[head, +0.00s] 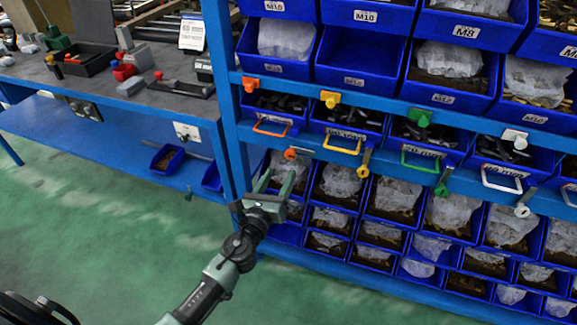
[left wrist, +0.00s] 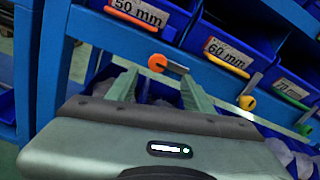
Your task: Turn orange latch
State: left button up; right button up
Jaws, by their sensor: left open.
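The orange latch (head: 290,154) is a round orange knob with a short grey bar, on the blue rail below the orange-handled bin. In the left wrist view the orange latch (left wrist: 157,62) shows its bar pointing right, roughly along the rail. My left gripper (head: 277,180) is open and empty, just below and in front of the knob in the head view. In the left wrist view its fingers (left wrist: 158,82) stand either side of the latch, the knob appearing between and slightly above the tips. I cannot tell whether they touch. My right gripper is not in view.
Yellow (head: 362,170), green (head: 441,190) and white (head: 522,210) latches sit along the rail to the right, their bars pointing more upward. Coloured bin handles protrude above. Bins with bagged parts fill the rack below. A grey-topped bench (head: 165,98) stands left; green floor is open in front.

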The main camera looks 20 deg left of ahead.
aim_at(289, 155)
pick_arm(q)
jog(key=w, duration=0.4)
jog(key=shift+w+a, duration=0.1)
jog(key=shift+a, duration=0.15)
jog(key=shift+w+d+f, duration=0.1)
jog(key=shift+w+d, duration=0.1)
jog(key=shift+w, duration=1.45)
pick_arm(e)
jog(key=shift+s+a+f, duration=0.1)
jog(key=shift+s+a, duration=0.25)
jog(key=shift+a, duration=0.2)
pick_arm(q)
grip_shut()
